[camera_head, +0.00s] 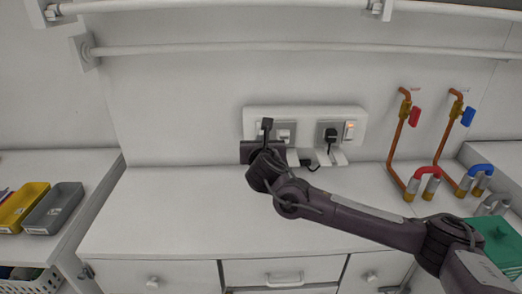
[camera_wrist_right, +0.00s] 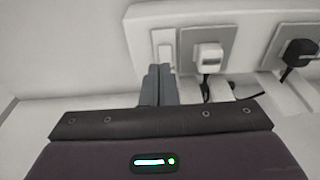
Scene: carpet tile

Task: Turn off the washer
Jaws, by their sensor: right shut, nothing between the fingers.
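A white wall panel (camera_head: 305,112) holds two grey sockets, each with a rocker switch beside it. The left socket has a white plug (camera_head: 284,135), also in the right wrist view (camera_wrist_right: 209,56). The right socket has a black plug (camera_head: 331,136). The right switch (camera_head: 349,130) glows orange. The left switch (camera_wrist_right: 166,54) shows in the wrist view just above my right gripper's (camera_wrist_right: 159,72) fingertips; contact cannot be told. That gripper (camera_head: 262,150) is shut and empty, and hides part of the panel's left end in the head view. No washer is recognisable. My left gripper is out of view.
A white counter (camera_head: 190,210) runs below the panel and is mostly clear. Copper pipes with red (camera_head: 415,116) and blue (camera_head: 468,117) valve handles stand right. A green box (camera_head: 495,240) is at the right edge. Yellow (camera_head: 22,204) and grey (camera_head: 55,208) trays are left.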

